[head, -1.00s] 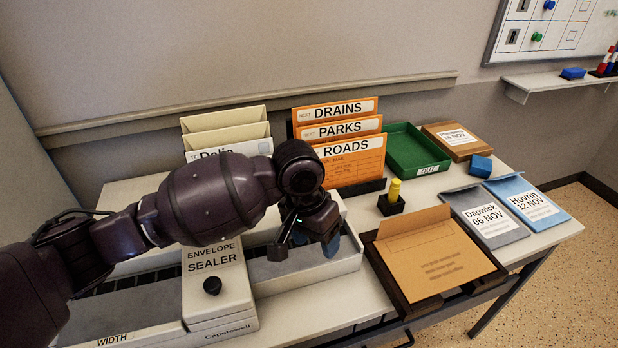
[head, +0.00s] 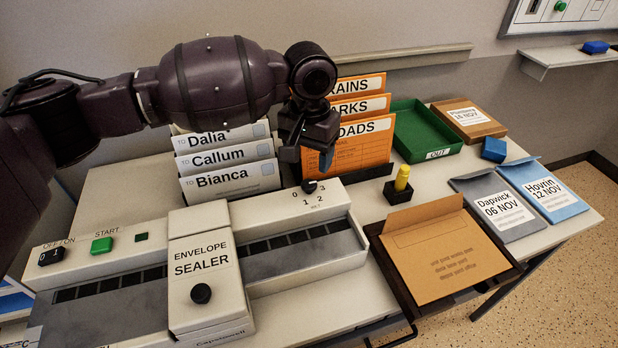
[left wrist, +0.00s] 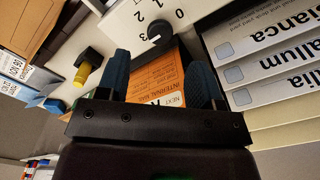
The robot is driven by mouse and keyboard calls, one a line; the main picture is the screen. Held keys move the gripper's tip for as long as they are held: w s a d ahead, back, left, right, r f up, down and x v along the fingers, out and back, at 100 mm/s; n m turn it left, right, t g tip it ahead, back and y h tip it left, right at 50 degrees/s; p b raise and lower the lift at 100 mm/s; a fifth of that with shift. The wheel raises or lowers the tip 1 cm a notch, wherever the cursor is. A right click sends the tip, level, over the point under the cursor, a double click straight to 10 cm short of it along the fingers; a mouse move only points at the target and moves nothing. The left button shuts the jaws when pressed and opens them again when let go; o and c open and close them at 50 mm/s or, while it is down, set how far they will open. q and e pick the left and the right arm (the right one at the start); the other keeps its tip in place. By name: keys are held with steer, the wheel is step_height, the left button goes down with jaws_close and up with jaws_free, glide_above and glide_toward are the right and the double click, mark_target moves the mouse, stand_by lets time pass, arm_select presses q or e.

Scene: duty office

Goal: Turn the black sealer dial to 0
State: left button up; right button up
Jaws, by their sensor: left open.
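The black sealer dial (head: 310,186) sits on the right end of the cream envelope sealer (head: 205,250), with 0, 1, 2 and 3 printed around it. It also shows in the left wrist view (left wrist: 158,33), close ahead of my fingers. My right gripper is not in view.
A letter rack with white files (head: 228,172) and orange files (head: 362,140) stands close behind the dial. A yellow-handled stamp (head: 402,177) and an envelope tray (head: 385,262) are to the right. Another black knob (head: 201,293) is on the sealer's front.

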mark_target(309, 183)
arm_select(q)
step_height(309, 183, down, 5)
steer(key=shift+r+b, duration=0.1)
steer(key=shift+b, duration=0.4)
steer(key=shift+f, duration=0.85)
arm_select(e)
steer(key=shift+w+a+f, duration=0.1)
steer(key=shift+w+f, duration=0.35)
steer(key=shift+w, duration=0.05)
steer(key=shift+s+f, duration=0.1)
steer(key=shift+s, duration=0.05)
